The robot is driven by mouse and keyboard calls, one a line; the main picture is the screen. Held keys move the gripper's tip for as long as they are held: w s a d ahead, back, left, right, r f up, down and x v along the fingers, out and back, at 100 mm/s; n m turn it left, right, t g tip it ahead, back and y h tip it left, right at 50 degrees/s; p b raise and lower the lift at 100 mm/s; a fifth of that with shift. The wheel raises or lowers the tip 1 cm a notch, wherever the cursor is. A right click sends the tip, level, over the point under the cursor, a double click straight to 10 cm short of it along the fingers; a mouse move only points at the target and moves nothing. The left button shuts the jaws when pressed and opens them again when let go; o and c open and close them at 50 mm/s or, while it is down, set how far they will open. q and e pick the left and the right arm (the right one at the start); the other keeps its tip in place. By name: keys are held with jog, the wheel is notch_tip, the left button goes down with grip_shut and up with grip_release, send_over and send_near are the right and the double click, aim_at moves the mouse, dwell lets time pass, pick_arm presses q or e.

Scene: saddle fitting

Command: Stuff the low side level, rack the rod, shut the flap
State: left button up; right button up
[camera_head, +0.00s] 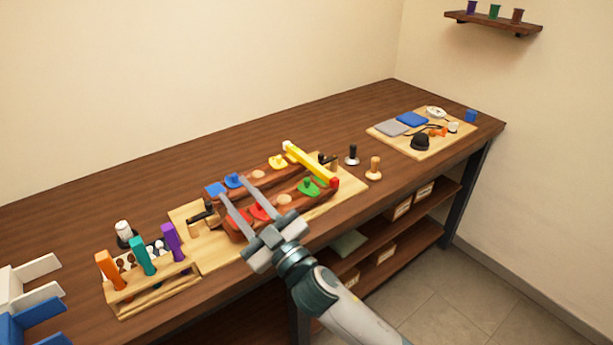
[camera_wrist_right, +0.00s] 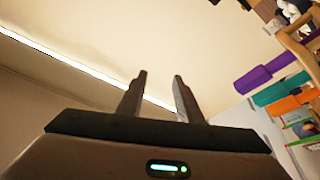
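A brown saddle form (camera_head: 285,201) lies on a pale wooden board (camera_head: 220,258) on the bench. It carries blue tabs (camera_head: 234,180), a yellow tab (camera_head: 278,161), red tabs (camera_head: 259,211) and a green tab (camera_head: 309,186). A yellow bar (camera_head: 312,163) with a red end lies across its right end. A wooden rack (camera_head: 150,283) holds rods with orange (camera_head: 110,268), teal (camera_head: 142,255) and purple (camera_head: 172,241) handles. My right gripper (camera_head: 228,188) reaches over the saddle's left part, fingers apart, empty. Its fingers (camera_wrist_right: 158,97) show nothing between them in the wrist view. My left gripper is out of view.
A white-topped jar (camera_head: 124,233) stands behind the rack. Two small knobbed tools (camera_head: 374,168) stand right of the saddle. A far board (camera_head: 422,150) holds blue and grey pads and small items. White and blue holders (camera_head: 38,268) stand at the left edge. The back of the bench is clear.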

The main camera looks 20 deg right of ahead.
jog(key=s+a+r+n+g+y, duration=0.4)
jog(key=a+n+g+y, duration=0.2)
jog(key=a+n+g, duration=0.4)
jog(key=s+a+r+n+g+y, duration=0.5)
jog(key=n+g, duration=0.3)
jog(key=n, duration=0.3)
jog(key=w+d+f+n+g+h, duration=0.25)
jog(key=w+f+n+h, duration=0.2)
jog(key=f+h, duration=0.45)
jog(key=w+d+f+t+h, duration=0.2)
jog(key=w+d+h, duration=0.2)
jog(key=d, duration=0.3)
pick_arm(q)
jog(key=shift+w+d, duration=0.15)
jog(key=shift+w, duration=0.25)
pick_arm(e)
jog(key=w+d+r+m+t+h, duration=0.1)
jog(key=w+d+r+h, duration=0.2)
jog(key=d, duration=0.4)
jog(key=w+d+r+m+t+h, duration=0.1)
jog(key=w+d+r+m+h, duration=0.1)
jog(key=d, duration=0.5)
jog(key=w+d+r+m+t+h, duration=0.1)
jog(key=w+d+r+h, duration=0.3)
jog(key=d, duration=0.3)
jog(key=shift+d+m+h, duration=0.15)
jog(key=shift+m+h, duration=0.15)
jog(key=shift+m, duration=0.05)
